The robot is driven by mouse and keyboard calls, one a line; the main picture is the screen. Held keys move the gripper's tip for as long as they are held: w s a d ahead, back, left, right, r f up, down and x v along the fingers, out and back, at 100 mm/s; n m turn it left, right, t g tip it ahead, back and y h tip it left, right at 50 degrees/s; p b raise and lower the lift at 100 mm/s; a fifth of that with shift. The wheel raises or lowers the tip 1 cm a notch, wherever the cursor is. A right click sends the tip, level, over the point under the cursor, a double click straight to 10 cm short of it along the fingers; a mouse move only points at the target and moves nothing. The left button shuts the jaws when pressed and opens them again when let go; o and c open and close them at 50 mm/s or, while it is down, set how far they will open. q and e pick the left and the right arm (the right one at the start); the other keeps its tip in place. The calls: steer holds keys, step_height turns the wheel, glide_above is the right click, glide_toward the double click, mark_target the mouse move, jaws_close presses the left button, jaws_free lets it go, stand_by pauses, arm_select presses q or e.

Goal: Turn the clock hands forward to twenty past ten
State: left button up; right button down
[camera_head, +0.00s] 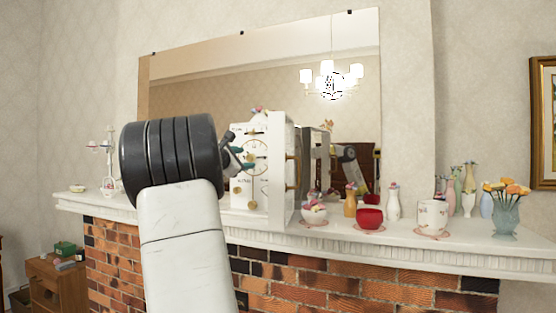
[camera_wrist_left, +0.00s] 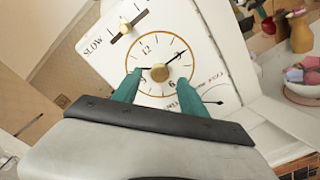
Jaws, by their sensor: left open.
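The white clock (camera_head: 249,186) stands on the mantel. Its round, gold-rimmed dial (camera_wrist_left: 146,41) shows in the left wrist view, tilted, with a brass knob (camera_wrist_left: 159,73) at its centre. The long black hand (camera_wrist_left: 179,54) points to the upper right, between the 2 and 3 positions. A shorter dark hand (camera_wrist_left: 145,69) points left, near the 10 position. My left gripper (camera_head: 240,159) is at the clock front. In the left wrist view its teal fingers (camera_wrist_left: 158,90) are open, one each side below the knob. Contact with the hands cannot be told. My right gripper is out of view.
A SLOW slider (camera_wrist_left: 125,26) sits above the dial. A white upright panel (camera_head: 279,172) stands at the clock's right side. A flowered bowl (camera_head: 314,215), a red bowl (camera_head: 370,217) and several vases stand to the right. A mirror (camera_head: 220,84) is behind.

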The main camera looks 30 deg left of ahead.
mark_target(249, 158)
arm_select(q)
steer(key=shift+w+a, duration=0.15)
steer(key=shift+w, duration=1.6)
steer(key=shift+c, duration=0.2)
jaws_close()
steer(key=shift+m, duration=2.9)
